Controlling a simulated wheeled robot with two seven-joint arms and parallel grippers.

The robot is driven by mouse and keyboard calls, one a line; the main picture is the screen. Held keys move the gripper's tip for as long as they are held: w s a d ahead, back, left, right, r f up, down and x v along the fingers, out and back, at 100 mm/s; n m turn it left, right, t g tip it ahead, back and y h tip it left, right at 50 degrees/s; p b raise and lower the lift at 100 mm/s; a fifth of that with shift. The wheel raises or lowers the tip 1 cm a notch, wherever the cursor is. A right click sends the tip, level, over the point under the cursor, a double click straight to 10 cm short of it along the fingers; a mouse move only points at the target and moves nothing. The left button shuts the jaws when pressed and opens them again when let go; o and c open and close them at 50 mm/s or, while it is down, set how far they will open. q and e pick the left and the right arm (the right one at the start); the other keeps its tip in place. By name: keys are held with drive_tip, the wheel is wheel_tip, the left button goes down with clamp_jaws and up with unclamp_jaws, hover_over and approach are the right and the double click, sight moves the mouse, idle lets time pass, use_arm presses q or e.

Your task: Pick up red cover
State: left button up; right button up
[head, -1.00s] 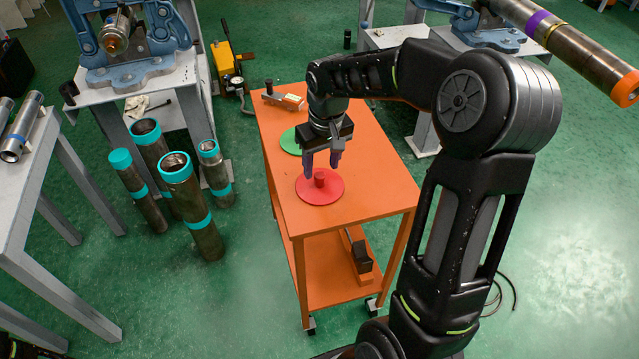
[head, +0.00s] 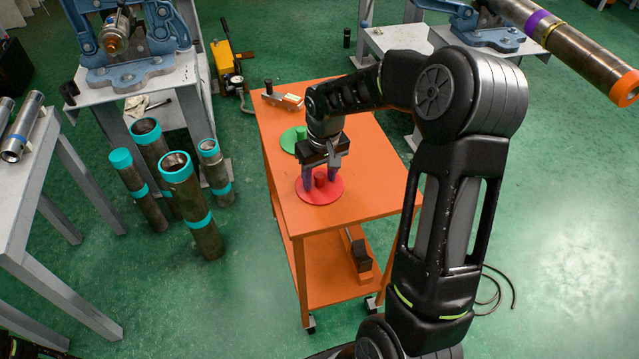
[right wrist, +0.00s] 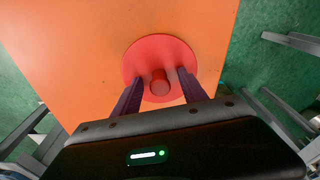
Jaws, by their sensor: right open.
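The red cover (head: 318,191) is a flat red disc with a short red knob in its middle. It lies flat on the orange cart's top (head: 375,185), near the front left part. My right gripper (head: 321,182) is open and points down just over the cover. In the right wrist view the red cover (right wrist: 160,55) shows past the fingers, and the knob stands between my two fingertips (right wrist: 157,80). The fingers look apart from the knob on both sides. My left gripper is not in view.
A green cover (head: 291,140) lies behind the red one on the cart. A small tool (head: 285,99) lies at the cart's back. Several pipes with teal bands (head: 187,200) stand on the floor left of the cart. The cart's right side is clear.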

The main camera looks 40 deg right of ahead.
drive_tip(key=shift+c, duration=0.5)
clamp_jaws()
idle(0.3)
